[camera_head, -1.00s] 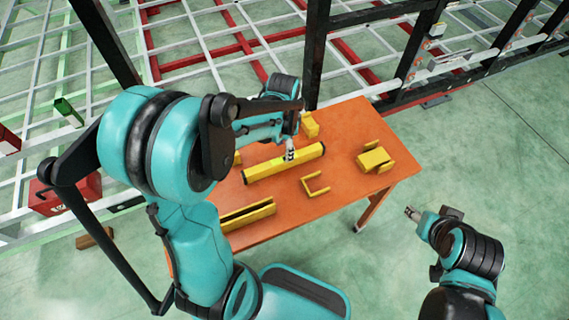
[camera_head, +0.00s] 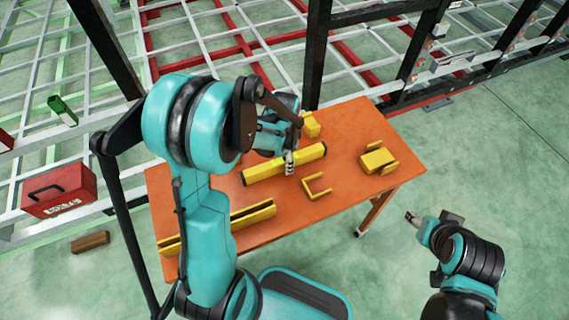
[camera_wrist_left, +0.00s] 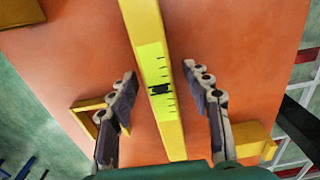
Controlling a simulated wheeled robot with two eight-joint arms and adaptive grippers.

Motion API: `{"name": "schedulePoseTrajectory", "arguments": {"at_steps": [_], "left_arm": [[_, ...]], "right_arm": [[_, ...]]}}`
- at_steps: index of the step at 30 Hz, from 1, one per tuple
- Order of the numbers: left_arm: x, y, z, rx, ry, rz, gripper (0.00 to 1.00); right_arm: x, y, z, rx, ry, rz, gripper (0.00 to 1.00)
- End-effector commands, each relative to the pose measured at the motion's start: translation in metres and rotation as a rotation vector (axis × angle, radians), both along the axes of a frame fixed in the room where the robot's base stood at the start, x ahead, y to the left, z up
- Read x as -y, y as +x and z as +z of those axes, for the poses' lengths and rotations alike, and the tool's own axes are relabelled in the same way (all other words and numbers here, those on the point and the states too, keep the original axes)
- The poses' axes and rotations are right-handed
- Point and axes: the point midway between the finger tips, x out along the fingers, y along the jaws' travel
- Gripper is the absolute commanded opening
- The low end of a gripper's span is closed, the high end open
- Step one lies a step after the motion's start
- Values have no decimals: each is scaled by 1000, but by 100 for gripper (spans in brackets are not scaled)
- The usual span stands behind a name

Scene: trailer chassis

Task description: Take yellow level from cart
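The yellow level (camera_head: 262,170) lies on the orange cart (camera_head: 345,120), slanting across its middle. My left gripper (camera_head: 289,169) is over the level's middle. In the left wrist view the level (camera_wrist_left: 146,32) runs between the two spread fingers of my left gripper (camera_wrist_left: 160,76), with a visible gap on each side. Its bright label with black marks shows between them. The gripper's height above the level is hard to tell. My right gripper (camera_head: 412,217) is off to the right of the cart, holding nothing visible; its fingers are too small to judge.
The cart also holds a yellow U-shaped bracket (camera_head: 317,187), a yellow block-like part (camera_head: 377,161), a small yellow part (camera_head: 311,125) and a long yellow channel (camera_head: 254,215). A red toolbox (camera_head: 58,190) is at left. Chassis frame stands behind the cart.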

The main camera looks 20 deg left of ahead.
Motion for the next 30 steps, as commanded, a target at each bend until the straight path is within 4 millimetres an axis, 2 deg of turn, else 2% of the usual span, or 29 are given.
{"name": "schedulePoseTrajectory", "arguments": {"at_steps": [1, 5, 17, 23, 26, 30], "left_arm": [[0, 0, 0, 0, 0, 0, 34], [0, 0, 0, 0, 0, 0, 0], [0, 0, 4, 0, 0, 0, 0], [0, 0, 25, 0, 0, 0, 0], [0, 0, 45, 0, 0, 0, 0], [22, -22, 62, 0, 0, -5, 0]], "right_arm": [[0, 0, 0, 0, 0, 0, 48], [0, 0, 0, 0, 0, 0, 48], [0, 0, 2, 0, 0, 0, 48], [0, 0, 13, 0, 0, 0, 48], [0, 0, 23, 0, 0, 0, 48], [0, 0, 33, 0, 0, 0, 48]]}}
